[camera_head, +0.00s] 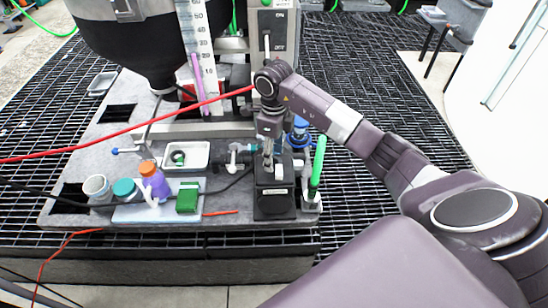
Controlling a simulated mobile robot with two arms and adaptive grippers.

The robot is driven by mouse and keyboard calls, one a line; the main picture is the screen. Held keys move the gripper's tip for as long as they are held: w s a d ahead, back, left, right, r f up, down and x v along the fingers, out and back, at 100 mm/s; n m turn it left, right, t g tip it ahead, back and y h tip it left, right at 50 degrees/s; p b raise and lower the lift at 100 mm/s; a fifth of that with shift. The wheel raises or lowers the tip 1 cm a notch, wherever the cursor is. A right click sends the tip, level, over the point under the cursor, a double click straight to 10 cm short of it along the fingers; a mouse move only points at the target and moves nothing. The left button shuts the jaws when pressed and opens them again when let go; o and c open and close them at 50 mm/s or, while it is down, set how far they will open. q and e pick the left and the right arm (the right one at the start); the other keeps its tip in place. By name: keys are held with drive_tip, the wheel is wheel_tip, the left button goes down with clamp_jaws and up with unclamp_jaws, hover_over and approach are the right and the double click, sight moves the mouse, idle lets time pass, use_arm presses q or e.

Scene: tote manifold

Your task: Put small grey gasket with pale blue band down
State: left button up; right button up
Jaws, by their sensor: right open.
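My right gripper (268,160) reaches in from the right and points down over a dark box (273,198) with a pale label, near the right end of the grey board. It is open; its fingers are small in the view, and I see no gasket between them. A small dark ring (178,157) lies in a shallow white tray (182,147) left of the gripper. It may be the gasket, but a pale blue band cannot be made out. My left gripper is not in view.
The grey board (75,216) rests on black grating. A white plate (130,214) holds a purple bottle (154,182) and a green block (187,198). A green-handled tool (318,165) stands right of the dark box. A red line crosses above the board; a black hopper (150,45) stands behind.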

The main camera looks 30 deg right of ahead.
wheel_tip(320, 180, up, 11)
drive_tip(key=b, duration=0.2)
drive_tip(key=shift+f, duration=0.1)
idle(0.4)
